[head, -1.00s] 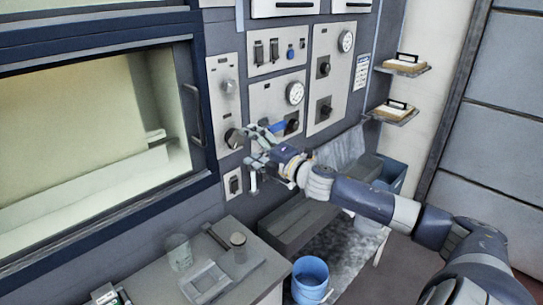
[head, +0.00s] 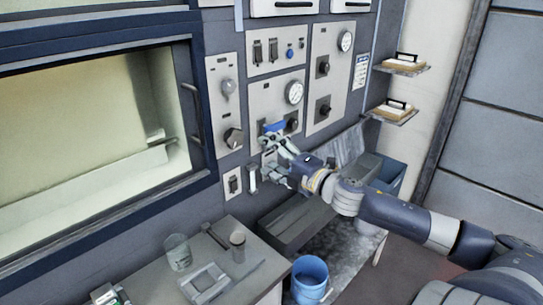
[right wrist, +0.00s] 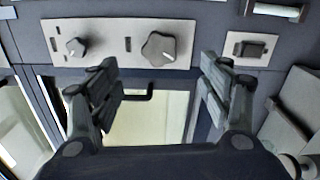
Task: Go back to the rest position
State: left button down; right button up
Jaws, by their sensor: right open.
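My right gripper (head: 272,158) reaches in from the right in the head view and is in front of the lower part of the grey control panel wall. It is open and empty. In the right wrist view its two fingers (right wrist: 160,90) stand apart, with a plate carrying a large dark knob (right wrist: 166,49) and a smaller knob (right wrist: 76,46) beyond them. A rocker switch (right wrist: 249,49) shows beyond the right finger. No object is between the fingers. My left gripper does not show in either view.
The oven window (head: 85,130) with its dark handle is at the left. A bench (head: 152,262) with a glass beaker (head: 178,252) stands below. A blue bucket (head: 310,278) stands in front, and a grey box (head: 297,222) lies beneath my right arm. Two shelves (head: 393,114) jut out at right.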

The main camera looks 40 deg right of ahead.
jog(key=shift+s, duration=0.1)
dwell(0.6)
jog(key=s+d+f+m+g+h, duration=0.1)
jog(key=s+d+f+m+h, duration=0.2)
jog(key=f, duration=0.5)
jog(key=d+f+m+g+b, duration=0.1)
jog(key=d+f+m+g, duration=0.1)
jog(key=d+f, duration=0.45)
jog(key=s+d+f+m+g+h, duration=0.1)
jog(key=s+d+f+m+h, duration=0.15)
jog(key=f, duration=0.75)
jog(key=s+a+f+m+g, duration=0.15)
jog(key=s+f, duration=0.25)
jog(key=f, duration=0.4)
jog(key=s+f+m+g+b, duration=0.1)
jog(key=s+f+m+g, duration=0.15)
jog(key=f, duration=0.45)
jog(key=s+f+m+g, duration=0.1)
jog(key=s+f, duration=0.3)
jog(key=f, duration=0.4)
jog(key=s+a+f+m+g+y+b, duration=0.2)
jog(key=s+a+f+m+g+y, duration=0.3)
jog(key=s+a+f, duration=1.65)
jog(key=s+a+f+g, duration=0.3)
jog(key=s+a+f, duration=0.4)
jog(key=s+a, duration=0.3)
jog(key=shift+s+h, duration=0.2)
jog(key=shift+h, duration=0.15)
